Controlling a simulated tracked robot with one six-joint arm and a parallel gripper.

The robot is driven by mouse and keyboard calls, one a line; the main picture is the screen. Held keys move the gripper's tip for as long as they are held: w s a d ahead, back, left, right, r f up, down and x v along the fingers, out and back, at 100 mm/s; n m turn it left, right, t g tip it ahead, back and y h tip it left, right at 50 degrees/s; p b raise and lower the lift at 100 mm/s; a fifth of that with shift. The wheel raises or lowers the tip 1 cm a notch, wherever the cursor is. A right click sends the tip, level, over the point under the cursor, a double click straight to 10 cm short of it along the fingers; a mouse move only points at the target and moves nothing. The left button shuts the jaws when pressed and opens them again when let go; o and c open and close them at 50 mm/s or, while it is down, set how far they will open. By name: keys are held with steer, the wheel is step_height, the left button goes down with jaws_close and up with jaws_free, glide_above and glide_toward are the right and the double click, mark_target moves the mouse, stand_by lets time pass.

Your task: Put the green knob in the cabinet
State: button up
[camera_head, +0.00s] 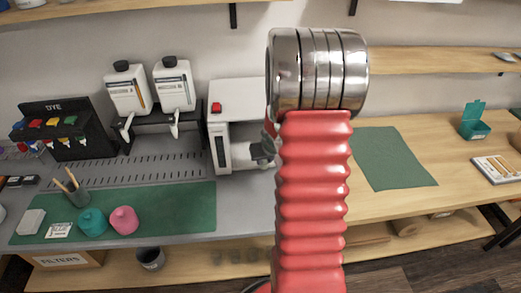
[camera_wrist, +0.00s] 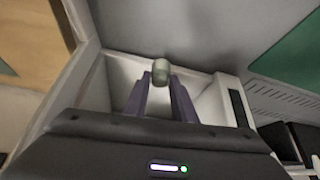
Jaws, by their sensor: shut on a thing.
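My gripper (camera_wrist: 160,84) is shut on a dull grey-green knob (camera_wrist: 160,70), held between the tips of its two purple fingers. In the head view my red arm hides part of the cabinet's right side, and the knob cannot be made out.
Two white dispensers (camera_head: 173,85) and a dye rack (camera_head: 60,125) stand left of the cabinet. A green mat (camera_head: 170,205) holds a teal pot (camera_head: 93,221) and a pink pot (camera_head: 124,219). Right of my arm, another green mat (camera_head: 390,160) is bare.

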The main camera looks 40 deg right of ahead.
steer(key=shift+w+d, duration=0.35)
steer(key=shift+w, duration=0.35)
steer(key=shift+w+d, duration=0.35)
steer(key=shift+w, duration=0.35)
steer(key=shift+w, duration=0.1)
steer(key=shift+w+d, duration=0.4)
steer(key=shift+w, duration=0.35)
steer(key=shift+w+d, duration=0.35)
steer(key=shift+w, duration=0.35)
steer(key=shift+w+d+f, duration=0.1)
steer(key=shift+w+f, duration=0.05)
steer(key=shift+f, duration=0.6)
steer(key=o, duration=1)
steer(key=shift+f, duration=0.1)
steer(key=shift+o, duration=0.2)
steer(key=v, duration=1.2)
